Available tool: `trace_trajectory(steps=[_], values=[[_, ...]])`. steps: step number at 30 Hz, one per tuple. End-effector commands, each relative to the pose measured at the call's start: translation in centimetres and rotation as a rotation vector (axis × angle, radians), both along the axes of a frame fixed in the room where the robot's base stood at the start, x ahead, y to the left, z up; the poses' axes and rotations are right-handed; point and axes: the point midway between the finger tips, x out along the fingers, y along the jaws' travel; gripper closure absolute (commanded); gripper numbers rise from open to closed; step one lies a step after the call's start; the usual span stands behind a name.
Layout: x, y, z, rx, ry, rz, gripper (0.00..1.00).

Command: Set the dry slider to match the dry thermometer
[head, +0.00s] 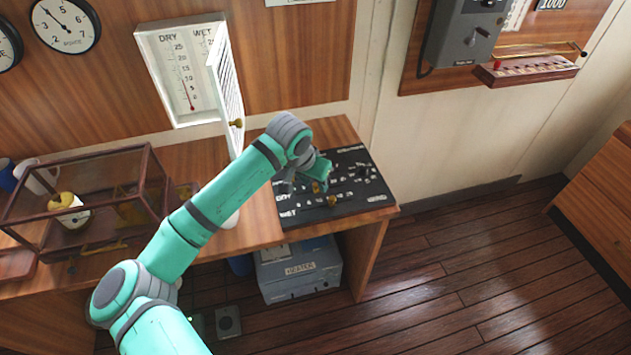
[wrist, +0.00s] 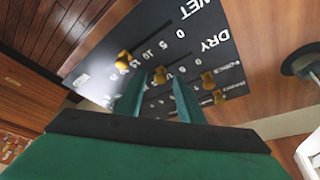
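The black slider board (head: 350,207) lies on the desk, with white lettering and several brass knobs. In the wrist view, the dry slider knob (wrist: 160,75) is in the row marked DRY, some way along from its 0. My gripper (wrist: 157,75) is open, one finger on each side of that knob, with gaps showing; contact is not clear. In the head view my gripper (head: 317,183) is over the board's left half, hiding part of it. The dry thermometer (head: 187,90) is in a white wall case; its short red column seems to end near 10, too small to read exactly.
The wet slider knob (wrist: 123,60) is close beside the left finger. Other knobs (wrist: 208,81) are to the right. The case's white door (head: 228,85) stands open behind my arm. A glass-sided instrument box (head: 75,190) is on the desk at left.

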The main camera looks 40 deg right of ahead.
Motion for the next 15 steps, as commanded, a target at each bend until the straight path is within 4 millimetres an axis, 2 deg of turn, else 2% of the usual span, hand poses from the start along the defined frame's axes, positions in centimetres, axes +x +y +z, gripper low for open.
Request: trace_trajectory(steps=[5,15], values=[[-0.2,0.8,2.1,-0.002,-0.003,0.001,0.65],[-1.3,2.9,7.7,-0.001,-0.001,-0.002,0.65]])
